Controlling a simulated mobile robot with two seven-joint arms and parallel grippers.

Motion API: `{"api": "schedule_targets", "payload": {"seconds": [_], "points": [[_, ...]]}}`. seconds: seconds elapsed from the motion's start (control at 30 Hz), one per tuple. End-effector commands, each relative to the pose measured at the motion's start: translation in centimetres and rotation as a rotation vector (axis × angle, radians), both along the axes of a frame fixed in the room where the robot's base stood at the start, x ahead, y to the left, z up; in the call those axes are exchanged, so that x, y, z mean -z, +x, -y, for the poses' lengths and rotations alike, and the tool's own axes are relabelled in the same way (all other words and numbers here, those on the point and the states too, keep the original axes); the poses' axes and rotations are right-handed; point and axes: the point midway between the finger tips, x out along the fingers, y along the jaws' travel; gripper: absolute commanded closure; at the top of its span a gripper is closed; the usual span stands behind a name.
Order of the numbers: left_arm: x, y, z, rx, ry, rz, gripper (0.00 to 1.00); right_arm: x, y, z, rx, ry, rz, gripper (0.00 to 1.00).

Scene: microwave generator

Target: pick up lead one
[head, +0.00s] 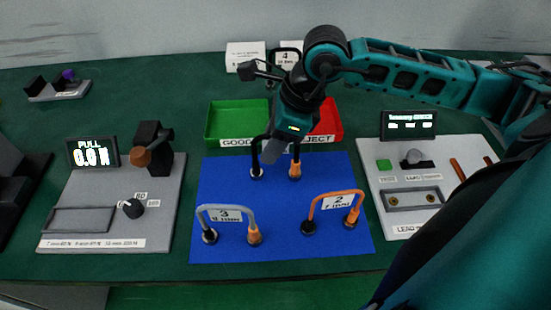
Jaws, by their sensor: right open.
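Leads lie on a blue mat (240,200). Under my right gripper (272,150) stands a lead (295,169) with a black left end and an orange right end; its top and any number label are hidden by the gripper. I take it as lead one, though I cannot read a number. The right gripper is open, pointing down over this lead; whether it touches is unclear. A grey lead labelled 3 (227,214) stands front left, and an orange lead labelled 2 (338,201) front right. My left gripper is not in view.
A green tray (212,124) and a red tray (335,120) sit behind the mat. A pull tester (120,205) stands left, a resistance panel (395,165) right. White boxes (240,52) and a lead labelled 4 (287,55) are at the back.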

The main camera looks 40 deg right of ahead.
Motion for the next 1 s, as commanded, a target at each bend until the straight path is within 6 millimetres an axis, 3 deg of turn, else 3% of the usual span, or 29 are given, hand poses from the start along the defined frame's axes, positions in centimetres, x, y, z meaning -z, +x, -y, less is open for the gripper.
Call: {"api": "schedule_targets", "payload": {"seconds": [0.27, 0.67, 1.0], "points": [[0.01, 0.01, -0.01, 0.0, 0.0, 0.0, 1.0, 0.22, 0.04, -0.09, -0.001, 0.001, 0.001, 0.61], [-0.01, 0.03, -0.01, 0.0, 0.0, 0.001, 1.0, 0.17, 0.04, -0.07, -0.001, 0.001, 0.001, 0.99], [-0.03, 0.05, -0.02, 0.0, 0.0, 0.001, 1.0, 0.12, 0.07, -0.08, -0.001, 0.001, 0.002, 1.0]]}}
